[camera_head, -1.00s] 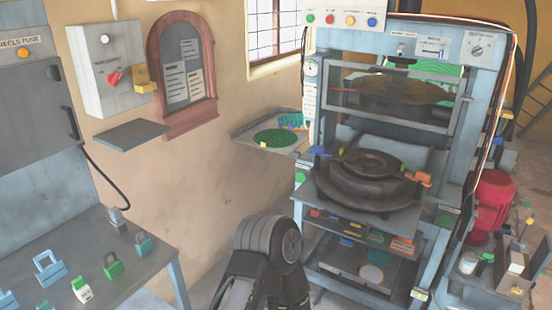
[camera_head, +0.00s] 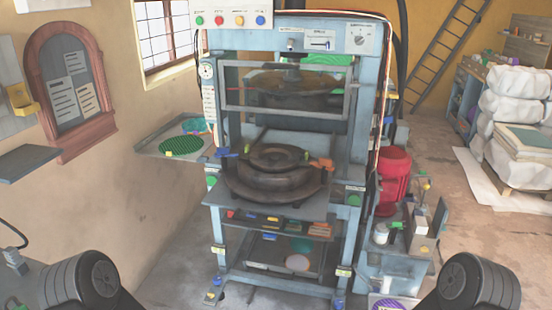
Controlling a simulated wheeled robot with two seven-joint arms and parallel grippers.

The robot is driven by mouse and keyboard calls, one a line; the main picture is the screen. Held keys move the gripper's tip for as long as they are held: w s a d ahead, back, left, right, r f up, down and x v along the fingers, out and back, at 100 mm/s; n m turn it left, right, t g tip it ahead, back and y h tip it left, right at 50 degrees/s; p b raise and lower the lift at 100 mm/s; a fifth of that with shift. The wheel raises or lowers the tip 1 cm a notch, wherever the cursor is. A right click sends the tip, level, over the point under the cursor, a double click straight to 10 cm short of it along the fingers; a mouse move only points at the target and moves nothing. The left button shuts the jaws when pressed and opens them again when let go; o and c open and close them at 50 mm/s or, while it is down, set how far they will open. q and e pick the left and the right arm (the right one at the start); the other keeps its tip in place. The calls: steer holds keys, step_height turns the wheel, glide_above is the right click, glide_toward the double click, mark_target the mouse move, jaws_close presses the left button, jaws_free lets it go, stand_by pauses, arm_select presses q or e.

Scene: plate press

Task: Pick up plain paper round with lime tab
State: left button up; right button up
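I cannot clearly make out a plain paper round with a lime tab. A pale round (camera_head: 298,262) lies on the lower shelf of the press (camera_head: 213,240), with a greenish round (camera_head: 301,244) behind it; any tab on them is too small to tell. A green patterned round (camera_head: 182,145) lies on the side tray (camera_head: 150,150) at the left of the press. A purple and white round (camera_head: 386,304) is cut off at the bottom edge. Grey and black links of my arms show at the bottom left and bottom right; neither gripper's fingers are in view.
Dark round plates (camera_head: 275,178) sit on the press bed. Small coloured pieces lie on the shelf (camera_head: 275,222) below. A red motor (camera_head: 392,180) and a cluttered cart stand right of the press. Stacked white sacks (camera_head: 512,95) are at the right. Floor left of the press is clear.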

stand_by(0.4)
steer(key=c, duration=0.4)
